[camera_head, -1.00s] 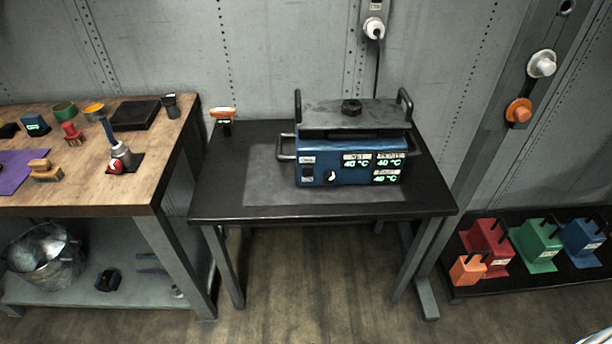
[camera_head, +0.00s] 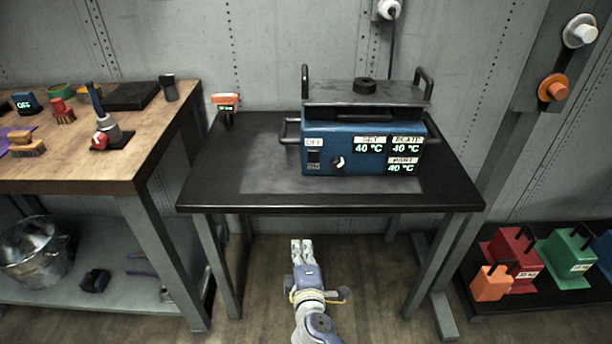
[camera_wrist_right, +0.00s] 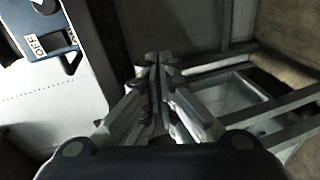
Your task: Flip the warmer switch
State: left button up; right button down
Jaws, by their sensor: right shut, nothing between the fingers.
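The blue warmer (camera_head: 372,165) stands on the black table, with lit readouts of 40 °C and a grey plate on top. Its black switch (camera_head: 313,158) is at the left of the front face, under a label that reads OFF. A pale round knob (camera_head: 338,162) sits beside it. My right gripper (camera_head: 302,243) is shut and empty, low in front of the table and below the warmer. In the right wrist view its fingers (camera_wrist_right: 157,70) are together, and the OFF label (camera_wrist_right: 36,45) shows at upper left, apart from them. My left gripper is out of view.
The black table (camera_head: 460,193) has a bare front strip before the warmer. A wooden workbench (camera_head: 150,160) with brushes and tools stands at left. Coloured weights (camera_head: 515,250) sit on a low black platform at right. A cable rises behind the warmer to a wall plug (camera_head: 388,10).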

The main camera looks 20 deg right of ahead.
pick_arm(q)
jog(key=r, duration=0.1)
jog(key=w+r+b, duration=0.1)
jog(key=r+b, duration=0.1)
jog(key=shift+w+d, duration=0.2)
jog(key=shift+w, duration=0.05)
pick_arm(e)
notch_tip(320, 180, up, 14)
jog(key=d+t+h, duration=0.1)
jog(key=t+h, duration=0.1)
jog(key=t, duration=0.1)
jog(key=shift+d+h, duration=0.25)
jog(key=shift+h, duration=0.05)
jog(key=shift+w, duration=0.2)
send_near(313, 157)
jog(key=w, duration=0.2)
jog(key=w+r, duration=0.1)
jog(key=w, duration=0.2)
jog(key=shift+w+d+r, duration=0.1)
jog(key=shift+w+r, duration=0.15)
jog(key=shift+w, duration=0.05)
jog(key=shift+w+d, duration=0.15)
jog(key=shift+w, duration=0.4)
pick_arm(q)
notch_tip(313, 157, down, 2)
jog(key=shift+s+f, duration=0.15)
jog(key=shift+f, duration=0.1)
pick_arm(e)
jog(key=shift+w, duration=0.15)
